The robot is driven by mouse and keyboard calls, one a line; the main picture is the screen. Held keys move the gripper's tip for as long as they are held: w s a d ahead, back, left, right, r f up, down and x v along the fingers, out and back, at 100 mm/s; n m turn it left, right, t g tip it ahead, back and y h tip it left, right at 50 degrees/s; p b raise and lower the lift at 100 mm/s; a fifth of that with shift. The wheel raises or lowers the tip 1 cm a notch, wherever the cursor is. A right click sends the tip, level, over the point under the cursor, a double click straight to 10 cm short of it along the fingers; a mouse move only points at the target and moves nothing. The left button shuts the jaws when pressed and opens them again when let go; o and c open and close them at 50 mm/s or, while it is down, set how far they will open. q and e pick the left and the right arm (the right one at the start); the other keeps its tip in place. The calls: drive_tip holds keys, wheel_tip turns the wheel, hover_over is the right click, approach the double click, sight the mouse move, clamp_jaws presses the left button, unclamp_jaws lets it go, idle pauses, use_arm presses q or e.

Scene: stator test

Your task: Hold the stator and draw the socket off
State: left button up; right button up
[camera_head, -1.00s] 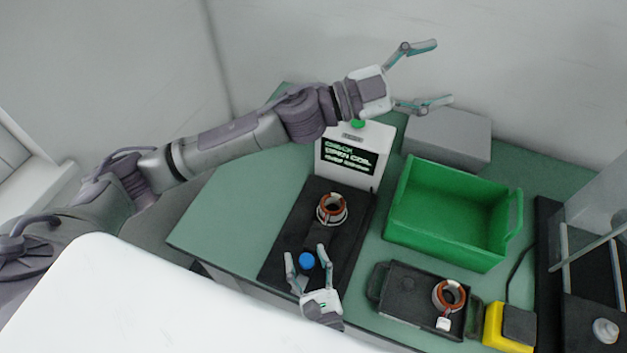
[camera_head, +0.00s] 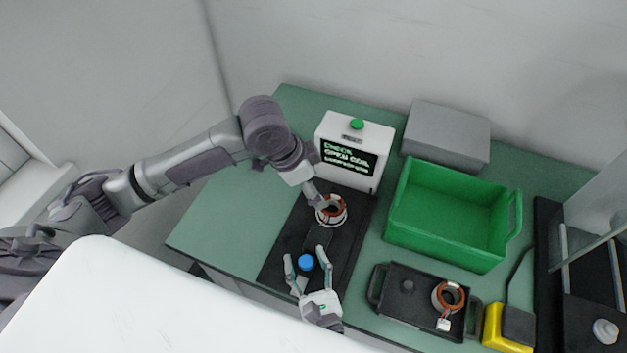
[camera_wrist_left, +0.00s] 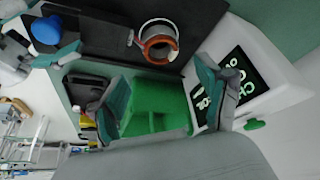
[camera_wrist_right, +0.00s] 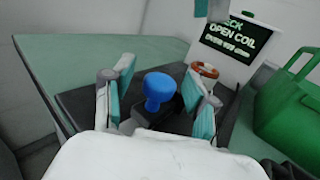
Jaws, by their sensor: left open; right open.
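The stator (camera_head: 331,216), a copper-wound ring with a white rim, sits on a black fixture (camera_head: 283,250) in front of the tester. My left gripper (camera_head: 318,197) is over it; in the left wrist view its fingers are open, with the stator (camera_wrist_left: 158,44) ahead of the gap, apart from them. My right gripper (camera_head: 308,268) is open at the front of the fixture, its fingers on either side of a blue knob (camera_head: 306,262). In the right wrist view the knob (camera_wrist_right: 158,88) stands between the fingers with gaps. A dark block under it is mostly hidden; I cannot make out the socket clearly.
The white tester (camera_head: 330,165) reads "CHECK OPEN COIL" behind the fixture. A green bin (camera_head: 440,242) and a grey box (camera_head: 447,135) stand to the right. A black tray (camera_head: 405,312) holds another stator (camera_head: 449,296). The green table at left is clear.

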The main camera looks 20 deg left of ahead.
sight(332, 207)
use_arm(q)
drive_tip(key=x, duration=1.1)
drive_tip(key=shift+w+d+f, duration=0.1)
drive_tip(key=shift+f, duration=0.05)
drive_tip(key=c, duration=1.1)
drive_tip(key=shift+c, duration=0.6)
use_arm(e)
drive_tip(key=shift+c, duration=0.6)
clamp_jaws()
